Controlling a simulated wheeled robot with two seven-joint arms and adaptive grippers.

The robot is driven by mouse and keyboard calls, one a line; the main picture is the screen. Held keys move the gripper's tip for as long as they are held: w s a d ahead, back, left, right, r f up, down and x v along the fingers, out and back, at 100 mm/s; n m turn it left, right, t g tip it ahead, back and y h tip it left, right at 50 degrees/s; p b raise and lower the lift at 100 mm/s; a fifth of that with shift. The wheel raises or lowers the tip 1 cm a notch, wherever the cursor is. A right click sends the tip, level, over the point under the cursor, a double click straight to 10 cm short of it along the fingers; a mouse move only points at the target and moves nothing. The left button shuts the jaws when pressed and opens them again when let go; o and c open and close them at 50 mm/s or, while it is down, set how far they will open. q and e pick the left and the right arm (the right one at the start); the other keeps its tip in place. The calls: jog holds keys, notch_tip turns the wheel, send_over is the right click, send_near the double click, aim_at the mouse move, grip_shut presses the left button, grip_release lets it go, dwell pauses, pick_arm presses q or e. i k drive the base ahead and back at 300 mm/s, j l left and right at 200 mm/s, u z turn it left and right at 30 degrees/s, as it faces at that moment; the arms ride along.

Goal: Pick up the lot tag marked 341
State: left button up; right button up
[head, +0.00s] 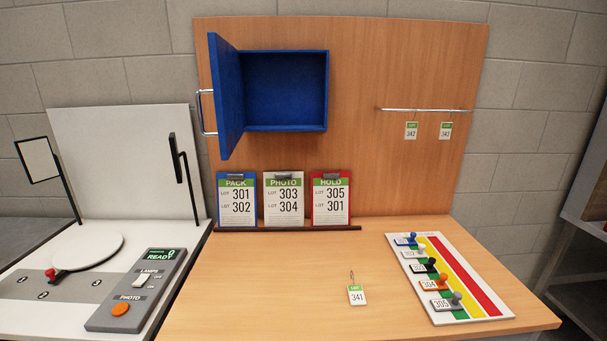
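The lot tag marked 341 (357,295) lies flat on the wooden table, right of the middle and towards the front. It is white with a green "LOT" band, and a small wire hook extends from its top. Two similar hanging tags, which appear to read 342 (411,131) and 343 (446,131), hang from a metal rail (425,110) on the back panel. Neither of my grippers shows in the head view.
A striped board (480,292) with several numbered tags and coloured pegs lies to the right. An open blue cabinet (286,90) hangs above the PACK, PHOTO and HOLD clipboards (284,199). A photo station with a control box (137,291) stands left. Table around tag 341 is clear.

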aim_at(357, 296)
jog(key=j+z, duration=0.2)
jog(key=j, duration=0.8)
jog(key=k+j+z, duration=0.1)
jog(key=j+z, duration=0.15)
jog(key=j, duration=0.75)
